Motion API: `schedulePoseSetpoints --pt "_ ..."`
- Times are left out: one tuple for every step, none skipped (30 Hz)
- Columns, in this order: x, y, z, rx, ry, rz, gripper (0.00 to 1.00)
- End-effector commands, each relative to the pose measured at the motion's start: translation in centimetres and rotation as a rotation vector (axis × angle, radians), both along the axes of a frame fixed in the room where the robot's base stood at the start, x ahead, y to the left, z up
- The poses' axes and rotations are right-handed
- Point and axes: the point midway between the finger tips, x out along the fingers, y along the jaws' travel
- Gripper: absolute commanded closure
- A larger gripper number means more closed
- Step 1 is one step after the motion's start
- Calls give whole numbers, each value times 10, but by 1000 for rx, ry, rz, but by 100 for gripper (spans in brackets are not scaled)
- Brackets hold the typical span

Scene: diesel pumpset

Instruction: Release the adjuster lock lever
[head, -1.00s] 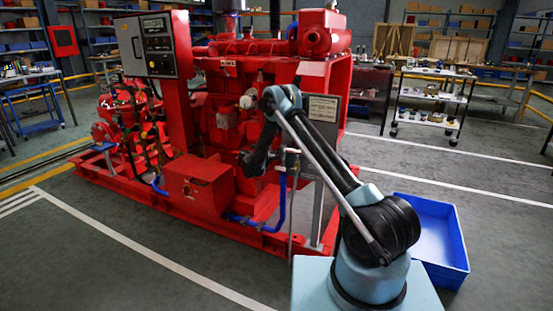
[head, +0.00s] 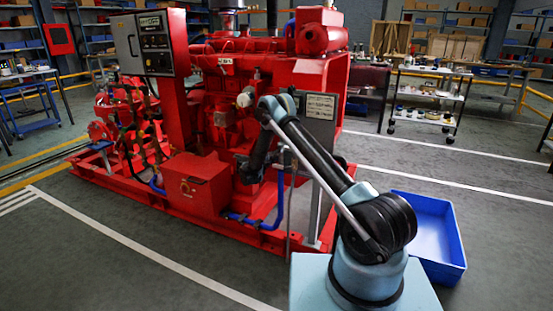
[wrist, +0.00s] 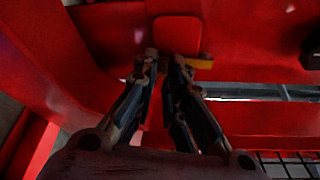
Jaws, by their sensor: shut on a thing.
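In the wrist view, my gripper (wrist: 165,64) has its two fingers close together, shut on a small part at the red machine. The part looks like the adjuster lock lever; an orange-brown end (wrist: 203,62) shows just right of the fingertips, and the fingers hide the rest. In the head view, my gripper (head: 246,170) is at the near side of the red diesel pumpset (head: 225,115), above the blue pipe. The lever cannot be made out there, and the fingertips are too small and dark to read.
A red box (head: 197,185) juts out left of my gripper. A blue pipe (head: 279,195) and a grey upright post stand close below and right. A blue bin (head: 435,235) sits on the floor at the right. The floor at the front left is clear.

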Motion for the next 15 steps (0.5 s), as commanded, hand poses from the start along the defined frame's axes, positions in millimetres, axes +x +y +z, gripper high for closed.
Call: schedulePoseSetpoints --pt "-1 0 -2 -9 6 0 100" --pt "-1 -1 -2 -15 9 0 100" --pt "-1 -1 -2 -22 11 0 100" --pt "-1 -1 -2 -25 12 0 100" --pt "-1 -1 -2 -27 13 0 100" --pt "-1 -1 -2 -31 15 0 100" --pt "-1 -2 -2 -32 15 0 100" --pt "-1 -2 -2 -33 16 0 100" --pt "-1 -2 -2 -34 16 0 100" --pt "-1 -2 -2 -34 16 0 100" --pt "-1 -2 -2 -34 16 0 100" --pt "-1 -2 -2 -34 16 0 100" --pt "-1 -2 -2 -34 16 0 100" --pt "-1 -2 -2 -34 16 0 100" --pt "-1 -2 -2 -33 16 0 100"
